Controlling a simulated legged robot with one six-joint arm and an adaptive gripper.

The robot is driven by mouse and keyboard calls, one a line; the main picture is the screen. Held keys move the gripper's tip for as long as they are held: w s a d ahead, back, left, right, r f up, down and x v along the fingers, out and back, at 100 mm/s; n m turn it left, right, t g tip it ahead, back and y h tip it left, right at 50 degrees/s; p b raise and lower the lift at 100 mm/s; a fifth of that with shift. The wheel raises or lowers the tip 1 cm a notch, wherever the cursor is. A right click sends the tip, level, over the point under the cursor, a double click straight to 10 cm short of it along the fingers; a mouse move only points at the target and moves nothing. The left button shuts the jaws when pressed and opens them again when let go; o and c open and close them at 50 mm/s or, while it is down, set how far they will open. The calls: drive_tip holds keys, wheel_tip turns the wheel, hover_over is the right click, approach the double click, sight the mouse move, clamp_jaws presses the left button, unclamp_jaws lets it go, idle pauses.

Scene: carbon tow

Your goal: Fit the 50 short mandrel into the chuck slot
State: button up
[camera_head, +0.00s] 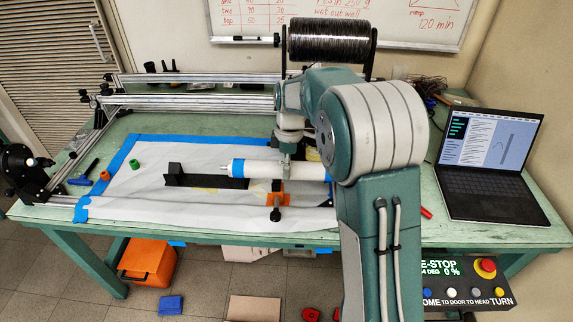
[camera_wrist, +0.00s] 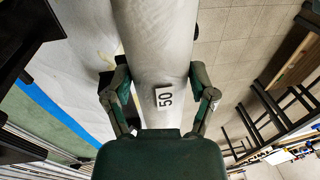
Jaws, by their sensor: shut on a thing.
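The white mandrel (camera_head: 262,169) lies level above the table, with a blue band near its left end. In the wrist view the mandrel (camera_wrist: 165,45) carries a label reading 50. My gripper (camera_wrist: 162,92) has one finger on each side of it and is shut on it. In the head view my wrist comes down over the mandrel and my arm hides its right part. A black round unit (camera_head: 18,165), which looks like the chuck, stands at the far left table edge, apart from the mandrel. Its slot is too small to make out.
A black long holder (camera_head: 200,179) lies on the white sheet (camera_head: 135,190) beside the mandrel's left end. An orange clamp (camera_head: 276,199) stands below the mandrel. Metal rails (camera_head: 190,102) and a dark spool (camera_head: 328,41) are behind. A laptop (camera_head: 490,165) is at right.

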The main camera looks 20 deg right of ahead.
drive_tip(key=shift+f, duration=0.7)
drive_tip(key=o, duration=1.2)
drive_tip(key=shift+o, duration=0.2)
drive_tip(key=r, duration=0.3)
drive_tip(key=w+r, duration=0.1)
drive_tip(key=r, duration=0.3)
drive_tip(key=d+r, duration=0.1)
drive_tip(key=r, duration=0.2)
drive_tip(key=shift+w+r, duration=0.3)
drive_tip(key=shift+r, duration=0.6)
